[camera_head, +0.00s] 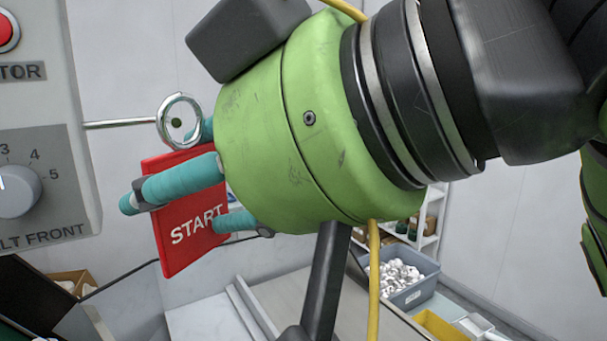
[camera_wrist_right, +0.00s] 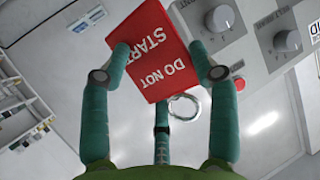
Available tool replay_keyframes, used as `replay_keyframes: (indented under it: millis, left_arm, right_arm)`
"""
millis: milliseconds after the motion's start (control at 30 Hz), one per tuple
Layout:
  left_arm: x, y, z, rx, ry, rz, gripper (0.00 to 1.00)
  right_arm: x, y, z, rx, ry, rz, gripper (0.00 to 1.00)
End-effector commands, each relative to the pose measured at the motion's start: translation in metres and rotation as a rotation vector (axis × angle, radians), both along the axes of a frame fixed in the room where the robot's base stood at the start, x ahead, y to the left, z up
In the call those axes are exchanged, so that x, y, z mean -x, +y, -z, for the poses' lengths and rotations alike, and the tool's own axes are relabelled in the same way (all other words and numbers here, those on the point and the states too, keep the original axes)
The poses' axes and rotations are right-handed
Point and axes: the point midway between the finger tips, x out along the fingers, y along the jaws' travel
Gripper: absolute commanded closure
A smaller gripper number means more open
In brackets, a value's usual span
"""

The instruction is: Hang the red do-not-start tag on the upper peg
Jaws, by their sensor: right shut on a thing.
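The red tag (camera_head: 180,250) shows white "START" lettering in the head view; in the wrist view the tag (camera_wrist_right: 148,45) reads "DO NOT START". My right gripper (camera_head: 190,190) is shut on it, with teal fingers on either side; its fingers also show in the wrist view (camera_wrist_right: 158,68). A thin metal peg (camera_head: 118,124) sticks out sideways from the grey panel. A metal ring (camera_head: 163,113) is at its outer end in the picture, above the tag; the ring (camera_wrist_right: 184,118) lies beside the tag in the wrist view. I cannot tell whether the peg passes through it. My left gripper is not in view.
The grey control panel (camera_head: 50,100) with a knob (camera_head: 18,190) and a red button (camera_head: 4,32) stands close at the left. A grey bin of white parts (camera_head: 405,292) and a yellow bin (camera_head: 438,325) are at lower right.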

Motion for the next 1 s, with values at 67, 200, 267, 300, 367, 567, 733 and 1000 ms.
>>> replay_keyframes:
  millis: [67, 200, 267, 300, 367, 567, 733, 1000]
  left_arm:
    - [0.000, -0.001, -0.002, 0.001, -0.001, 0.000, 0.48]
    - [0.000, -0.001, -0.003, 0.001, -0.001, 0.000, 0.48]
    - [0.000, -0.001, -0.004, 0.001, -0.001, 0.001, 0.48]
    - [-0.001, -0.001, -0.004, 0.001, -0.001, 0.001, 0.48]
    - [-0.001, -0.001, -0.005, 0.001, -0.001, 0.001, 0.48]
    - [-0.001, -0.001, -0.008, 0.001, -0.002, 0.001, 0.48]
    - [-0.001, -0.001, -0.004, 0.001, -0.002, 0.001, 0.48]
    - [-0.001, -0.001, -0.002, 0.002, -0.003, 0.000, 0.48]
  right_arm:
    - [-0.004, 0.003, 0.000, 0.001, 0.003, 0.001, 0.85]
    - [-0.011, 0.007, 0.001, 0.000, 0.001, 0.000, 0.85]
    - [-0.014, 0.010, 0.001, 0.000, 0.002, -0.001, 0.85]
    - [-0.016, 0.011, 0.001, 0.000, 0.002, 0.000, 0.85]
    - [-0.019, 0.013, 0.002, 0.001, 0.003, 0.001, 0.85]
    - [-0.029, 0.020, 0.002, 0.001, 0.001, -0.001, 0.85]
    - [-0.035, 0.024, 0.009, 0.000, 0.001, 0.000, 0.85]
    - [-0.039, 0.026, 0.013, 0.001, 0.001, 0.000, 0.85]
